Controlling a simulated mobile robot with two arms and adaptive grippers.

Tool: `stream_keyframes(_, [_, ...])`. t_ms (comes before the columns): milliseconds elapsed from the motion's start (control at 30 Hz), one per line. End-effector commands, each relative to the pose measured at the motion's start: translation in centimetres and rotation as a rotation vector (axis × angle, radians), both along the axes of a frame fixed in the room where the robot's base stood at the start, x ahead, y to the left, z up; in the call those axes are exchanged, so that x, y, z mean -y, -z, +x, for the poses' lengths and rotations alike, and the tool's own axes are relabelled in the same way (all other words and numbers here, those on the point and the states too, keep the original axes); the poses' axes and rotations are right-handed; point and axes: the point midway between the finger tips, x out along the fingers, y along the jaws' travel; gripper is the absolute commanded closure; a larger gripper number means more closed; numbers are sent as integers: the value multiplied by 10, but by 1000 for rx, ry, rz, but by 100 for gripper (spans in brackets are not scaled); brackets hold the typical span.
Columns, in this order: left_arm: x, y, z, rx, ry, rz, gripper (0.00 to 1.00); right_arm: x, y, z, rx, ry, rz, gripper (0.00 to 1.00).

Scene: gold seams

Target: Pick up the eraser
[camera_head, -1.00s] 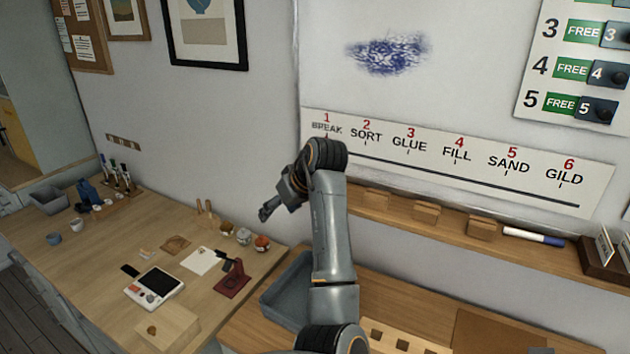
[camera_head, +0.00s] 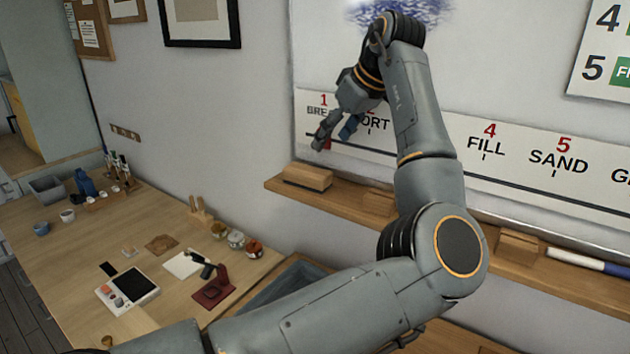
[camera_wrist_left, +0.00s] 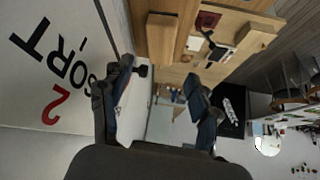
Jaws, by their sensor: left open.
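Nothing is between the fingers. The left wrist view also shows the open, empty fingers (camera_wrist_left: 162,85). A wooden block shape (camera_wrist_left: 161,38) shows beyond them there; I cannot tell if it is the eraser. My right gripper is out of view.
More wooden blocks (camera_head: 520,245) and a white marker with a blue end (camera_head: 588,262) are on the ledge; my arm hides part of it. A lower workbench (camera_head: 130,240) at left holds a scale (camera_head: 127,290), jars and other tools.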

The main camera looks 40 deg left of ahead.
Motion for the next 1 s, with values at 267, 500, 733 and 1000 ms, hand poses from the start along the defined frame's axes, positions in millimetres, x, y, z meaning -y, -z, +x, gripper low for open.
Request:
stream_keyframes(267, [-29, 44, 2, -3, 1, -2, 39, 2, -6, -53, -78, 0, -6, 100])
stream_keyframes(500, [-40, 60, 3, -2, 0, -2, 39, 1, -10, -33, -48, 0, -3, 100])
stream_keyframes(733, [-60, 85, 5, -3, -1, -3, 39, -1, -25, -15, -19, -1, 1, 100])
stream_keyframes(1000, [-69, 100, 6, 0, 0, -1, 39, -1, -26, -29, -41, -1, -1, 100])
